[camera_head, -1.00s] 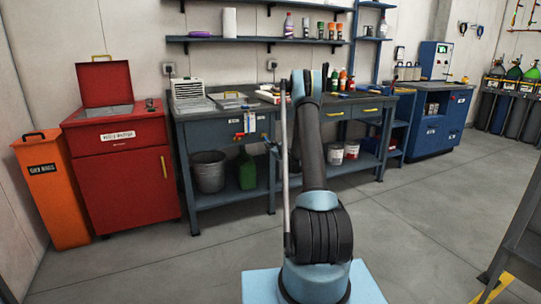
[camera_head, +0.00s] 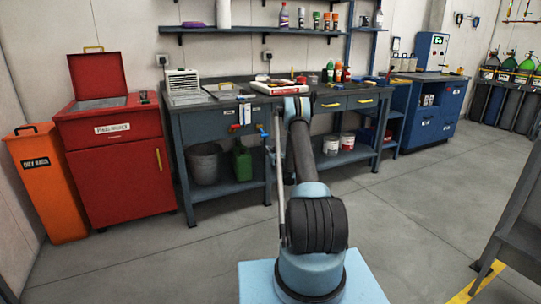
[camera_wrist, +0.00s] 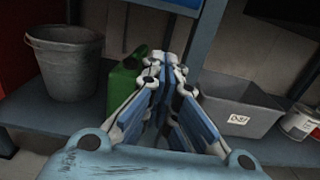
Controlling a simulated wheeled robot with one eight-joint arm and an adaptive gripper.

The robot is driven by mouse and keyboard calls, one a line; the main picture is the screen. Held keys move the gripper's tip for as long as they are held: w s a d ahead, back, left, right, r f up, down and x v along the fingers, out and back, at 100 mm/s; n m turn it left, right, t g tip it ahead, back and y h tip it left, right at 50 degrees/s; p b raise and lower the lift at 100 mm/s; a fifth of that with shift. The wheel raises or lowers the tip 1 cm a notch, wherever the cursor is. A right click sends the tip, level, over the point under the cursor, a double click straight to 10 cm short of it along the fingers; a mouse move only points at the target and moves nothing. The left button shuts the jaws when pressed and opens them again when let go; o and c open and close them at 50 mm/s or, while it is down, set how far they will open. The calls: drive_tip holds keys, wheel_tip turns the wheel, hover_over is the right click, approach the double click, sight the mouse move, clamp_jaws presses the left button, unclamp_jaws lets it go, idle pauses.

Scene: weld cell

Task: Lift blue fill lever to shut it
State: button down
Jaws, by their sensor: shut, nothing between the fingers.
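A small blue lever (camera_head: 262,131) shows in the head view on the front of the workbench, right of a red lever (camera_head: 235,127) below a pale panel. It looks small, and its exact angle is hard to tell. My gripper (camera_wrist: 165,62) is shut and empty in the wrist view, its fingers together in front of a green can and a blue bench leg. The blue lever cannot be made out in the wrist view. In the head view my gripper is mostly hidden behind my arm, close to the lever's side of the bench.
The workbench's lower shelf (camera_head: 226,190) holds a grey bucket (camera_wrist: 68,68), a green can (camera_wrist: 122,82) and a grey bin (camera_wrist: 240,108). A bench leg (camera_wrist: 200,40) stands just beyond the fingers. A red cabinet (camera_head: 120,175) is to the left. The floor in front is clear.

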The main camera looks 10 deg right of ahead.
sight(262, 132)
drive_tip(key=shift+w+a+r, duration=0.2)
drive_tip(key=shift+w+r, duration=0.45)
drive_tip(key=shift+w+a+r, duration=0.25)
drive_tip(key=shift+w+r, duration=0.4)
drive_tip(key=shift+r, duration=0.05)
drive_tip(key=shift+w+a+r, duration=0.2)
drive_tip(key=shift+w+r, duration=0.45)
drive_tip(key=shift+a, duration=0.1)
